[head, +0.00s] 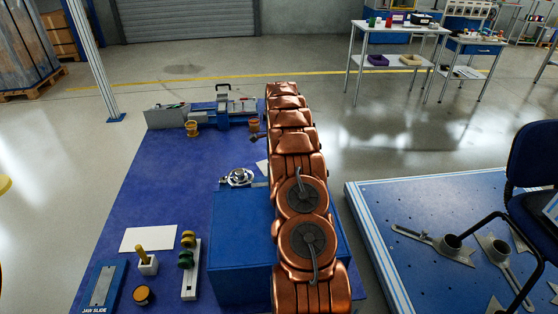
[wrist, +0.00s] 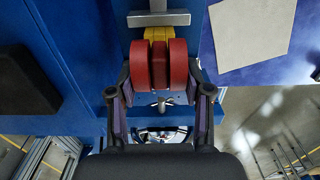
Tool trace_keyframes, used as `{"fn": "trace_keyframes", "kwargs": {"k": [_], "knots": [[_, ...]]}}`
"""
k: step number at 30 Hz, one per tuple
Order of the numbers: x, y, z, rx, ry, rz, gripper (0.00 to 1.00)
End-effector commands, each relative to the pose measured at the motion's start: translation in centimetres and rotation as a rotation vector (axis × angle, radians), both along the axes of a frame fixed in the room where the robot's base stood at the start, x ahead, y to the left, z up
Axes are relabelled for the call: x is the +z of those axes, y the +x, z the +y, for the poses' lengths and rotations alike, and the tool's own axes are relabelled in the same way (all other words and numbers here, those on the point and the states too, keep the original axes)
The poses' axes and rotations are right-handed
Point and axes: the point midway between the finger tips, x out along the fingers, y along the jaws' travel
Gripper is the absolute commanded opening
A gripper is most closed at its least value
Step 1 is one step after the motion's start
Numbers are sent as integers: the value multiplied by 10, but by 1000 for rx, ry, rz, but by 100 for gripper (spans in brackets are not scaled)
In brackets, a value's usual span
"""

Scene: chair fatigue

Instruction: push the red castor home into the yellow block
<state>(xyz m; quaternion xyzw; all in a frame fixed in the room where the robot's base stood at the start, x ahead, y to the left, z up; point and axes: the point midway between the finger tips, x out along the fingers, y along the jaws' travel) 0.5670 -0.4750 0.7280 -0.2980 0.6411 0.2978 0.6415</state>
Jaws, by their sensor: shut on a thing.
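In the wrist view, the red castor (wrist: 178,62), with two red wheels and a darker red middle, sits between the fingers of my gripper (wrist: 159,82). The gripper is shut on it, one finger at each side. The yellow block (wrist: 157,33) shows just beyond the castor, in line with it and beneath a grey metal bar. The castor's top edge meets or overlaps the yellow block; the stem and any gap are hidden. In the head view my own copper arm stretches away over the bench, and I cannot make out the gripper, castor or yellow block there.
The blue bench (head: 160,190) holds a vise-like fixture (head: 222,112), a blue box (head: 238,240), a white sheet (head: 148,239), a jaw slide (head: 104,286) and several small parts. A blue perforated platform (head: 400,215) with metal parts and a chair (head: 535,160) stands right.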

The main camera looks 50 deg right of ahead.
Motion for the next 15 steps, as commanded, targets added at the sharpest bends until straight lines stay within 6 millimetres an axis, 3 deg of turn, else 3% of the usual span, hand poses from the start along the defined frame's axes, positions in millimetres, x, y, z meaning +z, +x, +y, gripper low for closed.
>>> {"fn": "trace_keyframes", "kwargs": {"k": [15], "knots": [[-10, 1, 0, 1, -1, -1, 19]]}}
